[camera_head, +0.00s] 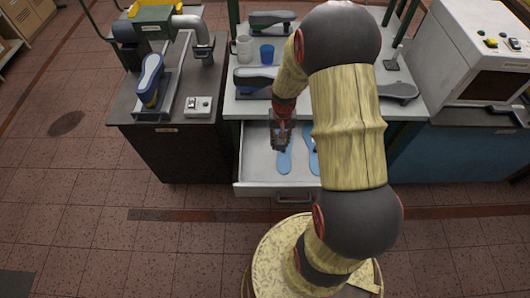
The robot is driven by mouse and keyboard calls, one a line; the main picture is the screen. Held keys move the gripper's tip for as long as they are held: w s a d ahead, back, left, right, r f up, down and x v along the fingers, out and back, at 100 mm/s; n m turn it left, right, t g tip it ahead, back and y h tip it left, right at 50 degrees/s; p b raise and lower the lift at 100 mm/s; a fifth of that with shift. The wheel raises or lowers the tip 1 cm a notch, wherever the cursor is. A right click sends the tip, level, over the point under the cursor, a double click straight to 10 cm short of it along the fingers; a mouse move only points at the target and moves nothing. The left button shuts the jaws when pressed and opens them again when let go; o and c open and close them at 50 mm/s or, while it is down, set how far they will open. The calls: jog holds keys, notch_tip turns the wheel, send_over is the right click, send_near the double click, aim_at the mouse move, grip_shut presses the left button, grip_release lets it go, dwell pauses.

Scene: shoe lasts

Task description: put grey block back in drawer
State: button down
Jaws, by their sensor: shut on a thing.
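The drawer (256,187) is pulled out below the white worktop, open at the top. Two flat blue sole-shaped pieces lie in it, a left one (284,161) and a right one (314,163) partly hidden by my arm. My gripper (281,143) points down over the drawer, above the far end of the left blue piece. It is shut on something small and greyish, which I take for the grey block. The block's outline is too small and dark to separate from the fingers. Part of the drawer's right side is behind my arm.
The white worktop (238,105) above the drawer bears shoe lasts, a blue mug (267,54) and a pale jug (243,48). A dark bench with a blue last (150,79) stands left. A white machine (476,54) stands right. The floor in front is clear.

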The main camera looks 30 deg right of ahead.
jog(key=b, duration=0.2)
send_over(260, 157)
jog(key=f, duration=0.6)
jog(key=shift+s+d+f, duration=0.15)
jog(key=shift+s+d, duration=0.2)
jog(key=shift+d, duration=0.05)
jog(key=shift+w+a+f, duration=0.2)
jog(key=shift+a+f, duration=0.05)
jog(key=shift+f, duration=0.15)
jog(key=shift+w+a+f+b, duration=0.1)
jog(key=shift+f+b, duration=0.45)
jog(key=shift+f, duration=1.05)
jog(key=shift+f, duration=0.1)
jog(key=c, duration=1.5)
grip_release()
jog(key=shift+o, duration=0.2)
